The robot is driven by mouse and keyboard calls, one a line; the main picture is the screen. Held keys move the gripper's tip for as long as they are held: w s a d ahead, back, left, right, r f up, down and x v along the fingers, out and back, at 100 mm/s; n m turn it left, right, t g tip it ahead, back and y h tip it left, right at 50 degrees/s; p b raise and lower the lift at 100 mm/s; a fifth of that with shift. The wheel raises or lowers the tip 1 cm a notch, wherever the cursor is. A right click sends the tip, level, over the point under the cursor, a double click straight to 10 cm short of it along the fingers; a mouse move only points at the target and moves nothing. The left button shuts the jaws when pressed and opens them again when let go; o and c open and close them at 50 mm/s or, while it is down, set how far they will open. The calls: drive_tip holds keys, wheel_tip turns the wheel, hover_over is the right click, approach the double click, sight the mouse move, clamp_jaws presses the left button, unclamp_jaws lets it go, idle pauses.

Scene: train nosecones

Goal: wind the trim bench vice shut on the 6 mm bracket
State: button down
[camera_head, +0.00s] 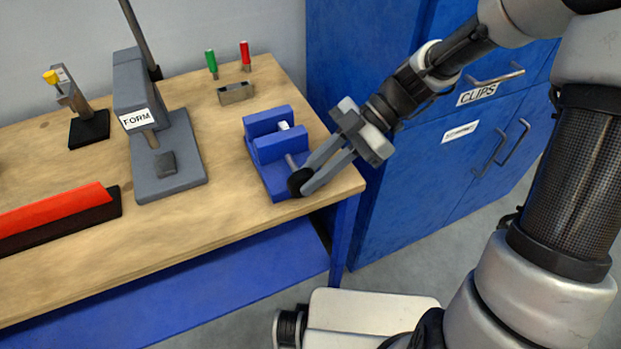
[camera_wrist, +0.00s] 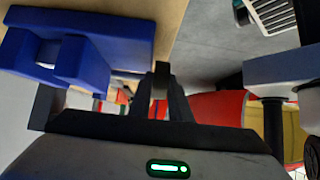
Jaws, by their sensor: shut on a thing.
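The blue bench vice (camera_head: 280,148) stands at the right end of the wooden bench. A small pale piece (camera_head: 284,125), probably the bracket, shows between its two jaws; whether both jaws touch it I cannot tell. A grey screw runs from the front jaw to a dark round knob (camera_head: 297,181) at the vice's near end. My gripper (camera_head: 306,183) is shut on this knob, its fingers reaching down from the right. In the wrist view the vice (camera_wrist: 95,65) is at upper left, with the pale piece (camera_wrist: 46,65) at its jaws, and my fingertips (camera_wrist: 161,90) are near the centre.
A grey press labelled FORM (camera_head: 165,180) stands left of the vice. A small metal block (camera_head: 236,92) and green (camera_head: 211,63) and red (camera_head: 245,54) handles are behind. A red bar (camera_head: 55,210) lies far left. The blue CLIPS cabinet (camera_head: 420,165) stands close right.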

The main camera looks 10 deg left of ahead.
drive_tip(key=shift+y, duration=0.3)
idle(0.4)
drive_tip(key=c, duration=1.6)
unclamp_jaws()
drive_tip(key=shift+c, duration=0.2)
